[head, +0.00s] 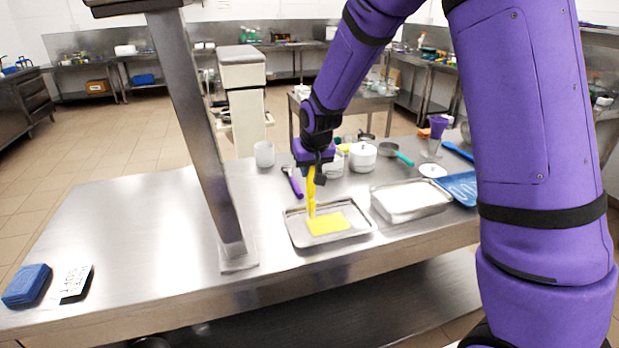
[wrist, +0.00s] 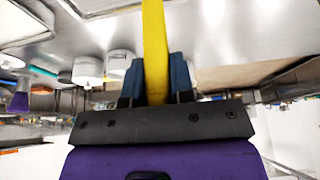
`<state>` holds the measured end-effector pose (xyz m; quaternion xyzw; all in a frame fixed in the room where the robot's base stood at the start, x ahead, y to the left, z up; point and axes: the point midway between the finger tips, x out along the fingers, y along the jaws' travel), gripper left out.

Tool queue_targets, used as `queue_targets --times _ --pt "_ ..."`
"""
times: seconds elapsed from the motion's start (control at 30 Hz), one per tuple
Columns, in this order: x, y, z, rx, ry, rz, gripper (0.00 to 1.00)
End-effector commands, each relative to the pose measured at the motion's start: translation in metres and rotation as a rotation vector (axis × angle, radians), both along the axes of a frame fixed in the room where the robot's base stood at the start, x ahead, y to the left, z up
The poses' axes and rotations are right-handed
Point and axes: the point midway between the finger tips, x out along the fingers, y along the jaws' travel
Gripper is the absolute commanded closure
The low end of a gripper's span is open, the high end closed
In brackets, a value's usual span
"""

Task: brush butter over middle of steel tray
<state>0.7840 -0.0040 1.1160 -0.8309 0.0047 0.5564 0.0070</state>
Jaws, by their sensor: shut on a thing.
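The steel tray (head: 297,235) lies on the steel table in the middle of the head view. A yellow patch (head: 328,223) covers the middle of its floor. My gripper (head: 312,172) is above the back left of the tray, shut on a yellow brush (head: 311,195) that points down. The brush's lower end is over or at the patch's left edge; I cannot tell whether it touches. In the wrist view the yellow brush handle (wrist: 155,50) stands between my two dark blue fingers. The bristles are hidden in the wrist view.
A second tray with white contents (head: 412,215) stands close on the right, beside a blue tray (head: 459,188). Behind are a purple-handled tool (head: 293,182), a white cup (head: 264,154) and a white lidded pot (head: 362,157). A steel post (head: 205,140) rises left. The left tabletop is mostly clear.

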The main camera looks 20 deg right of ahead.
Motion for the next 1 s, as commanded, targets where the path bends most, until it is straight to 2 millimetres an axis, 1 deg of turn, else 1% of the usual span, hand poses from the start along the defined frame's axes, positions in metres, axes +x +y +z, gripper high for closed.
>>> queue_targets --times 0.13,0.3,1.0 --pt "0.002 -0.002 0.014 0.000 -0.002 -0.001 1.00" --pt "0.003 -0.003 0.023 0.000 -0.001 -0.001 1.00" --pt "0.003 -0.003 0.023 0.000 0.000 -0.001 1.00"
